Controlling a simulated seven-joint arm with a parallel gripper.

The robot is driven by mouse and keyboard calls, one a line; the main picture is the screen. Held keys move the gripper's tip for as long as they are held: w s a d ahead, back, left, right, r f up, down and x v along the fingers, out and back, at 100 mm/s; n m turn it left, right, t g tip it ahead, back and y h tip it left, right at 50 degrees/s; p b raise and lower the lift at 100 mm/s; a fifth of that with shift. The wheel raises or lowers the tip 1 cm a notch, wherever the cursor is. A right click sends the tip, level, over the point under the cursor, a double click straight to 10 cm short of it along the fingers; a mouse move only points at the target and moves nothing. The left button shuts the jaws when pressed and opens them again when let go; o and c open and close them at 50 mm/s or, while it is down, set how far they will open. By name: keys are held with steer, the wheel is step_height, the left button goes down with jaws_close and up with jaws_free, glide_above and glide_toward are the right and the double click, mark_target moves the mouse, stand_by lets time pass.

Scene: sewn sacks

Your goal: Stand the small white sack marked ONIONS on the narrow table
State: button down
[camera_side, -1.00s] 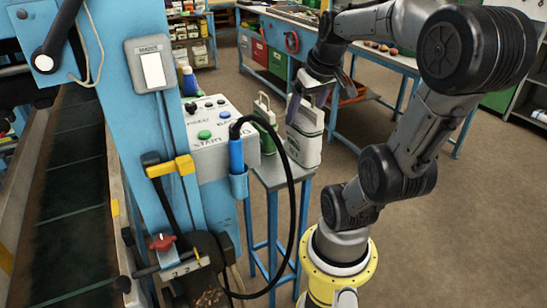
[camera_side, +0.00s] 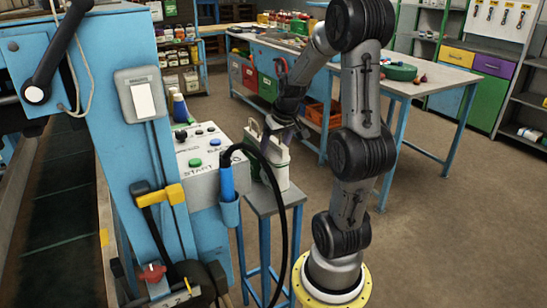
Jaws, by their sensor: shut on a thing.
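A small white sack (camera_side: 281,166) with a green lower part is upright at the narrow table (camera_side: 262,203), which has a grey top and blue legs. Its lettering is too small to read. My gripper (camera_side: 274,128) is at the top of this sack and shut on it; the fingertips are partly hidden. The sack's base is at the table top, but I cannot tell whether it bears on it.
A workbench (camera_side: 420,80) with a green bowl is behind my arm. Open floor (camera_side: 450,240) lies to the right.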

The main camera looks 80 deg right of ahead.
mark_target(273, 156)
steer(key=shift+w+d+f, duration=0.15)
steer(key=shift+d+f, duration=0.05)
steer(key=shift+f, duration=0.05)
steer(key=shift+d+f, duration=0.1)
steer(key=shift+f, duration=1.6)
jaws_free()
steer(key=v, duration=1.2)
